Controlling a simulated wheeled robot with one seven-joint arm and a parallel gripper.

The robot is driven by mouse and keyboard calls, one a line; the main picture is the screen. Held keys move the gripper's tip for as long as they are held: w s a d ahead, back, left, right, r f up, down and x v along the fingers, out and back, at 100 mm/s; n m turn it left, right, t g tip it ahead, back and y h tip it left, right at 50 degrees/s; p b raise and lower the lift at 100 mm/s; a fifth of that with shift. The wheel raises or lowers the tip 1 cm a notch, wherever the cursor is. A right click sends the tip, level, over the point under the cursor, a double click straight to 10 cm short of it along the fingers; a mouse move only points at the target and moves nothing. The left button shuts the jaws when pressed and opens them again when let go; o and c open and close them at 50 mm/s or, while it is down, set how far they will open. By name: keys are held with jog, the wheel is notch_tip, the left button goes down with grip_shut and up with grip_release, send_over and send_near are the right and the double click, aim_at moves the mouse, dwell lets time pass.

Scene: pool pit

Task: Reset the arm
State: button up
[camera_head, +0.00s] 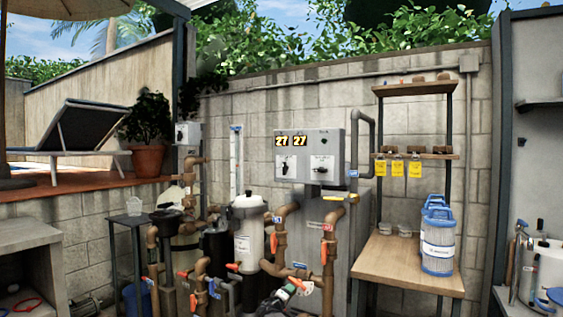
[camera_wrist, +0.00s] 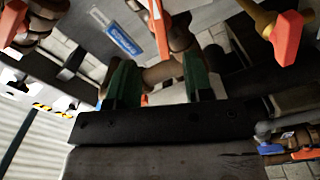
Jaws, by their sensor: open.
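My gripper (camera_head: 292,287) is low in the centre of the head view, in front of the brown pipes. In the wrist view my gripper (camera_wrist: 159,76) shows two green fingers spread apart, with nothing held between them. A brown pipe fitting (camera_wrist: 165,73) shows in the gap between the fingers, and an orange valve handle (camera_wrist: 160,28) stands beyond it. I cannot tell whether the fingers touch the pipe. In the head view an orange handle (camera_head: 301,286) is close beside the gripper. Most of my arm is out of frame or hidden.
Brown pipes (camera_head: 279,236) with orange handles crowd around the gripper. A grey control box (camera_head: 309,156) hangs on the block wall behind. At right stands a wooden shelf bench (camera_head: 400,268) with a blue-capped filter cartridge (camera_head: 437,243). A white canister (camera_head: 249,226) stands left of the pipes.

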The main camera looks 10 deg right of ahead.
jog(key=s+d+f+m+g+y, duration=0.1)
jog(key=s+d+f+m+g, duration=0.3)
jog(key=s, duration=0.6)
jog(key=s+d+f+m+g+y, duration=0.1)
jog(key=s+d+f+g, duration=0.4)
jog(key=s, duration=0.4)
jog(key=s+a+f+g+y, duration=0.1)
jog(key=s+a+g+y, duration=0.1)
jog(key=s, duration=0.6)
jog(key=s+a+m+g+y, duration=0.1)
jog(key=s+a+g+y, duration=0.2)
jog(key=s+a+y, duration=0.2)
jog(key=s+y, duration=0.1)
jog(key=s, duration=0.1)
jog(key=shift+s+f+g+y, duration=0.3)
jog(key=shift+s+f, duration=0.05)
jog(key=shift+s, duration=0.05)
jog(key=shift+a, duration=0.1)
dwell(4.1)
